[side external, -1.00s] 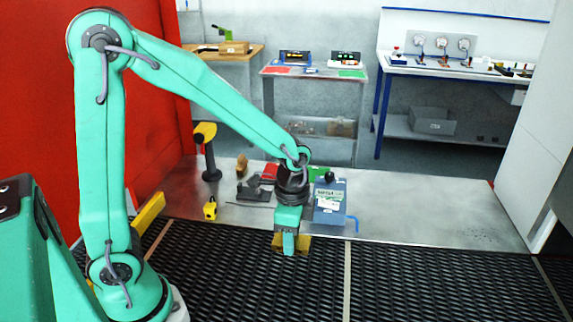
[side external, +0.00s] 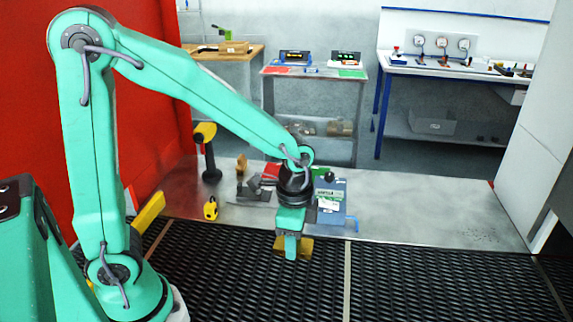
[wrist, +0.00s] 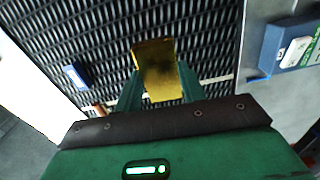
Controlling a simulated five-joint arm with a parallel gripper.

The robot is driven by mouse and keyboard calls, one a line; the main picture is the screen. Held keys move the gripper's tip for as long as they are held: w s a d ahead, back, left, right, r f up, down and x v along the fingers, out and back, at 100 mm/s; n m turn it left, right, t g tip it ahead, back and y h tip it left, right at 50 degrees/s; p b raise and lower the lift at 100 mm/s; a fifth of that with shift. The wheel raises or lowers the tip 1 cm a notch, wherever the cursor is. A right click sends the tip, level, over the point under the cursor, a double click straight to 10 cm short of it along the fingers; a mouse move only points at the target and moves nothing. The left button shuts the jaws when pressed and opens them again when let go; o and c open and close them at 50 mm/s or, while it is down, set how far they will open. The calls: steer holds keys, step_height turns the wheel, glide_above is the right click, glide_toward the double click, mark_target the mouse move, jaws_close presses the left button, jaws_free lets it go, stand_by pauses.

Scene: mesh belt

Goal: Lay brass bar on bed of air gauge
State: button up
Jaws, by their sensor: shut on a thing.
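My gripper (side external: 290,250) points down over the near edge of the steel plate, where the black mesh belt begins. It is shut on the brass bar (side external: 306,248), whose yellow ends stick out on both sides of the finger. In the wrist view the bar (wrist: 156,58) is gripped between the two green fingers, with the mesh behind it. Its height above the mesh is hard to tell. The blue air gauge (side external: 330,212) stands on the plate just right of and behind my gripper, and shows at the upper right in the wrist view (wrist: 283,45). My wrist partly hides it.
The mesh belt (side external: 400,280) fills the front. A grey stand (side external: 250,193), a brown wedge (side external: 241,166), a small yellow object (side external: 210,210) and a yellow-topped black tool (side external: 208,155) stand left on the steel plate (side external: 430,215). The plate's right side is clear.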

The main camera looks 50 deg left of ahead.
steer(key=w+a+r, duration=0.1)
steer(key=w+a, duration=1.3)
steer(key=w, duration=0.1)
steer(key=shift+n, duration=0.3)
steer(key=a+f, duration=0.2)
steer(key=a, duration=0.1)
steer(key=w+a+f, duration=0.1)
steer(key=a+f, duration=0.1)
steer(key=a, duration=0.2)
steer(key=w+a+f, duration=0.1)
steer(key=a+f, duration=0.2)
steer(key=a, duration=0.1)
steer(key=shift+a, duration=0.2)
steer(key=shift+f, duration=0.1)
steer(key=shift+f, duration=1.9)
steer(key=shift+f, duration=0.1)
